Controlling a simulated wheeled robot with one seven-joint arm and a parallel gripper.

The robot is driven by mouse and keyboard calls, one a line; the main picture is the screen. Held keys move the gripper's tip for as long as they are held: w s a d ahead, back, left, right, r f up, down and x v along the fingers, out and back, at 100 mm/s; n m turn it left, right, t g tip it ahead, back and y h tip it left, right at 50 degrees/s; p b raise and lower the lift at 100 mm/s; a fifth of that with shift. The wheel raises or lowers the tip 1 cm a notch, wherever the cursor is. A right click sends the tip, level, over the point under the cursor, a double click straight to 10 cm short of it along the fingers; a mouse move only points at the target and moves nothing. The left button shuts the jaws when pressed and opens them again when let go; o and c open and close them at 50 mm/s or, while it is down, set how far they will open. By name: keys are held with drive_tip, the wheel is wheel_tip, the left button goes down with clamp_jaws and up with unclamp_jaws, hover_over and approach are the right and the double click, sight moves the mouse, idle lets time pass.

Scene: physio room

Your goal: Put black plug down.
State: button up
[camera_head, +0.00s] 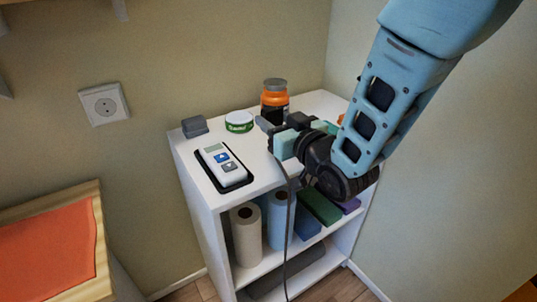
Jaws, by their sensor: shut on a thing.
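My gripper (277,136) is over the right part of the white shelf unit's top (256,179), its fingers pointing left. It is shut on the black plug (264,124), which shows as a small dark piece at the fingertips. Most of the plug is hidden by the fingers. A dark cable (290,225) hangs from the gripper past the shelf's front edge. I cannot tell whether the plug touches the shelf top.
On the shelf top are a white device with blue buttons (222,161) on a black base, a dark grey block (194,126), a green-and-white tin (239,121) and an orange-and-black jar (275,100). A wall socket (104,105) is at left. Rolls (246,237) stand below.

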sight(275, 166)
wheel_tip(275, 166, down, 8)
drive_tip(key=shift+f, duration=0.2)
idle(0.3)
drive_tip(key=shift+f+b, duration=0.5)
drive_tip(key=shift+b, duration=0.15)
drive_tip(key=shift+f, duration=0.1)
drive_tip(key=o, duration=1.3)
drive_tip(key=shift+c, duration=0.2)
